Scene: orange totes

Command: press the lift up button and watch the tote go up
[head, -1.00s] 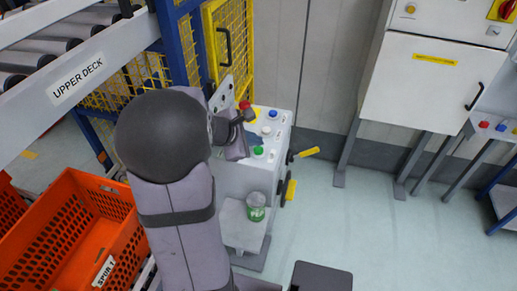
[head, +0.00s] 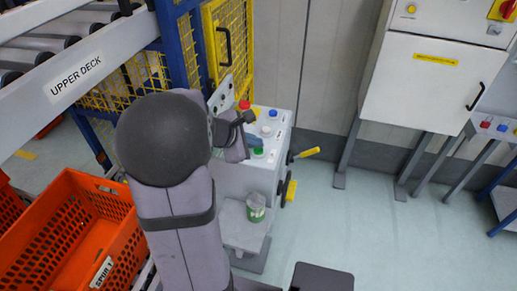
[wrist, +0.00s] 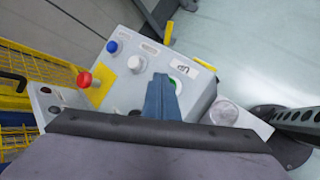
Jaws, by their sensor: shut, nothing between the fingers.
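My gripper (wrist: 162,92) is shut and empty, its blue fingers pointing down at the control box. The green button (wrist: 178,84) is just right of the fingertips in the wrist view, partly hidden by them, with a label reading UP (wrist: 183,70) beside it. I cannot tell whether the fingers touch it. The green button also shows in the head view (head: 258,151), just below the fingers. An orange tote (head: 75,205) with a SPUR 1 label beside it stands at the lower left; another orange tote (head: 8,208) is partly cut off at the left edge.
The control box also has a red mushroom button (wrist: 84,79), a blue button (wrist: 112,47) and a white button (wrist: 136,63). A green-labelled can (head: 256,206) stands on a shelf below. The UPPER DECK rollers (head: 75,40) and yellow mesh (head: 235,45) are close by.

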